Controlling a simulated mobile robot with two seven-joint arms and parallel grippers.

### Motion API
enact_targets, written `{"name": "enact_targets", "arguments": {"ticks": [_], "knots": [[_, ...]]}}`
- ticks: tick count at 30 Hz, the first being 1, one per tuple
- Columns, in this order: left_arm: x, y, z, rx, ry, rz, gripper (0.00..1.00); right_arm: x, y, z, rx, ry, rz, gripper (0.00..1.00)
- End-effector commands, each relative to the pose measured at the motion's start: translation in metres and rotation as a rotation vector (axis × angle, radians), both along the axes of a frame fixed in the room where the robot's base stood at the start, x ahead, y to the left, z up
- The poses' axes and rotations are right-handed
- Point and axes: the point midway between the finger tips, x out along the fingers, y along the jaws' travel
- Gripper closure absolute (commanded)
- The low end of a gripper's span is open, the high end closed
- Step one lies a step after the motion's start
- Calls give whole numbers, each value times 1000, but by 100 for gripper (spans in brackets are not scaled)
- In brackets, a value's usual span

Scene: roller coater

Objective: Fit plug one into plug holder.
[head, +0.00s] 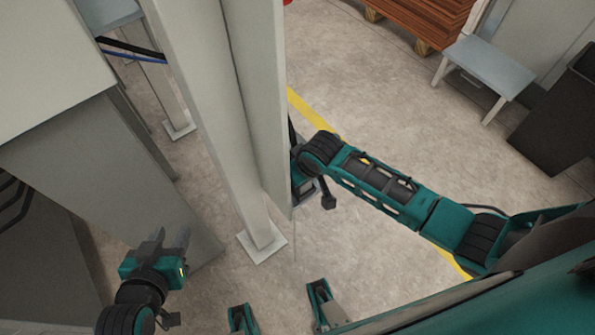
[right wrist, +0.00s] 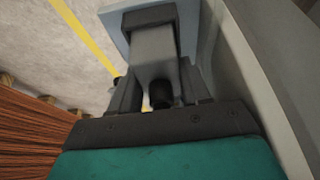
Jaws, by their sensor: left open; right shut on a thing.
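In the right wrist view my right gripper (right wrist: 157,82) is shut on a grey blocky piece with a black round end, which I take to be plug one (right wrist: 153,48). The fingers press on its two sides. In the head view my right arm reaches in from the right, and its gripper is mostly hidden behind the tall grey post. My left gripper (head: 169,239) is open and empty at the lower left, its fingers pointing up in the picture. I cannot make out the plug holder in either view.
A tall grey post (head: 219,110) with a floor plate stands between my arms. A large grey cabinet (head: 45,60) fills the left. A brown slatted stack (head: 425,18), a small grey table (head: 487,66) and a dark bin (head: 555,120) stand at the upper right. The floor between is clear.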

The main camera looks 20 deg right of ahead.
Motion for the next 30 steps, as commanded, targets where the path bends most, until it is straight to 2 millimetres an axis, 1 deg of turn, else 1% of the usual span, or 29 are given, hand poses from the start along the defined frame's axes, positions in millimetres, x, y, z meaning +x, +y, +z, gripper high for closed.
{"name": "enact_targets", "arguments": {"ticks": [4, 5, 12, 19, 22, 26, 30], "knots": [[0, 0, -1, 1, -1, -1, 57, 0, 0, -3, 0, -1, 0, 95], [0, 0, 0, 1, -1, -1, 57, 0, 0, -3, 0, 1, 0, 50], [1, 0, 0, 0, -2, -1, 57, 0, 0, -3, 0, 0, 0, 28], [1, 0, 0, 2, -2, 0, 57, 0, 0, -2, 0, 0, 0, 28], [1, 0, 3, 1, -3, 0, 57, -1, -1, 4, 0, 0, 0, 28], [1, 2, 10, 6, -6, 2, 57, -8, -3, 23, 1, -1, 1, 28], [2, 7, 19, 16, -17, 10, 57, -18, -7, 51, 0, -1, 1, 28]]}}
